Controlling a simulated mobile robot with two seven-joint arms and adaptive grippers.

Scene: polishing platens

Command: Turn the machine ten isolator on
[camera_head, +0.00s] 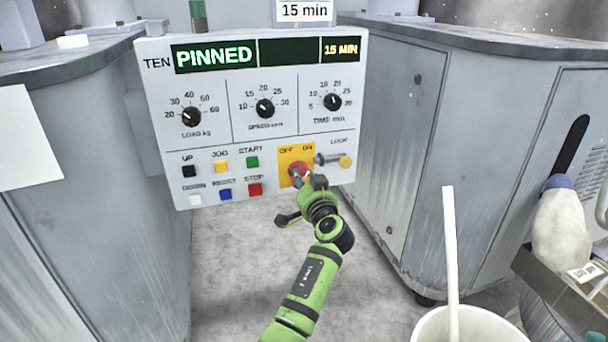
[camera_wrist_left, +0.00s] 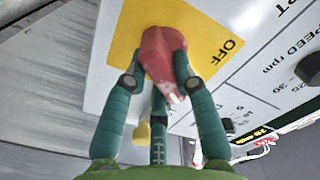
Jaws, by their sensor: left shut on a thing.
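The machine ten control panel (camera_head: 222,130) is white, with "TEN" at its upper left and a display reading "PINNED" and "15 MIN". Its isolator is a red knob (camera_head: 297,168) on a yellow plate (camera_head: 285,155) marked OFF and ON, at the panel's lower right. My left gripper (camera_head: 302,178) reaches up to the panel and covers part of the knob. In the left wrist view its green fingers (camera_wrist_left: 155,88) are shut around the red knob (camera_wrist_left: 160,50), with OFF readable beside it. The knob's pointing direction is unclear. My right gripper is not in view.
A brass-coloured lock pin (camera_head: 343,160) sits right of the yellow plate, under LOCK. Push buttons (camera_head: 221,166) and three dials (camera_head: 265,108) fill the rest of the panel. Grey machine cabinets stand on both sides. A white bucket (camera_head: 430,328) with a stick stands at the lower right.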

